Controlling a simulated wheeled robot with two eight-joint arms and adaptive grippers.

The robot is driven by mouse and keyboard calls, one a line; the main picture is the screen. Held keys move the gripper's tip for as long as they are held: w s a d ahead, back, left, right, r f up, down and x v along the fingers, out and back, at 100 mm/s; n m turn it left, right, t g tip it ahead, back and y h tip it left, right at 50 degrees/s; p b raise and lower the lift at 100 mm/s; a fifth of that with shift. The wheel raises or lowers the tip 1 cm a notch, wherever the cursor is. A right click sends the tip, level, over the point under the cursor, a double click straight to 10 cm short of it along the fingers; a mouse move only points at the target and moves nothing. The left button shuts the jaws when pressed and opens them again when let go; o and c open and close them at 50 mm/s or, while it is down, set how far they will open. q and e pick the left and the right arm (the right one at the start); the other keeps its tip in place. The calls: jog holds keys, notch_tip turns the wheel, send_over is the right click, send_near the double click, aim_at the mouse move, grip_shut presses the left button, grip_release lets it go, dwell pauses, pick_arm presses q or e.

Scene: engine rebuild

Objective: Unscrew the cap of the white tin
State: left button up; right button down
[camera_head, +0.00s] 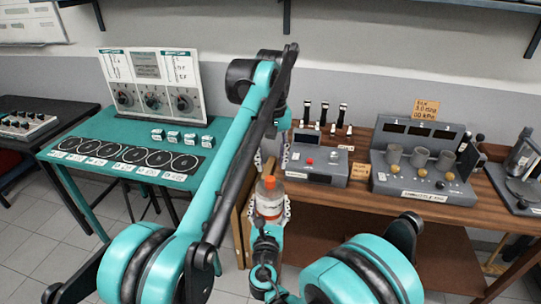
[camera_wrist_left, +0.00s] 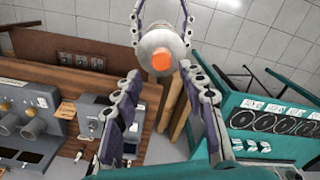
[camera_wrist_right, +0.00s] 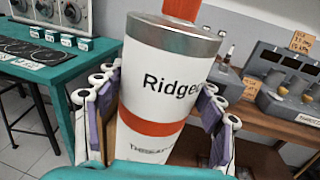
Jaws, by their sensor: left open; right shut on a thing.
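The white tin (camera_head: 268,205) has an orange band, a grey metal top and an orange cap (camera_head: 268,182). It stands upright in the head view, held in front of the wooden bench. My right gripper (camera_wrist_right: 158,82) is shut on the tin's sides, and the tin fills the right wrist view (camera_wrist_right: 165,90). My left gripper (camera_head: 270,160) is open above the tin, its fingers pointing down. In the left wrist view, the cap (camera_wrist_left: 161,60) shows just beyond and between the open left fingertips (camera_wrist_left: 160,74), with no clear contact. The cap sits on the tin's top.
A teal table (camera_head: 52,153) with round dials stands at the left. The wooden bench (camera_head: 345,196) at the right holds a grey control box (camera_head: 316,163) and a grey unit with cups (camera_head: 425,180). My left arm crosses the middle of the head view.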

aim_at(270, 178)
pick_arm(q)
jog(key=m, duration=0.7)
jog(key=shift+r, duration=0.4)
jog(key=m, duration=0.6)
jog(key=shift+r+m, duration=0.25)
jog(key=shift+m, duration=0.05)
jog(key=shift+a+f, duration=0.15)
jog(key=shift+f, duration=3.8)
grip_shut()
jog(key=n, duration=0.5)
jog(key=shift+r, duration=0.2)
jog(key=shift+r, duration=0.95)
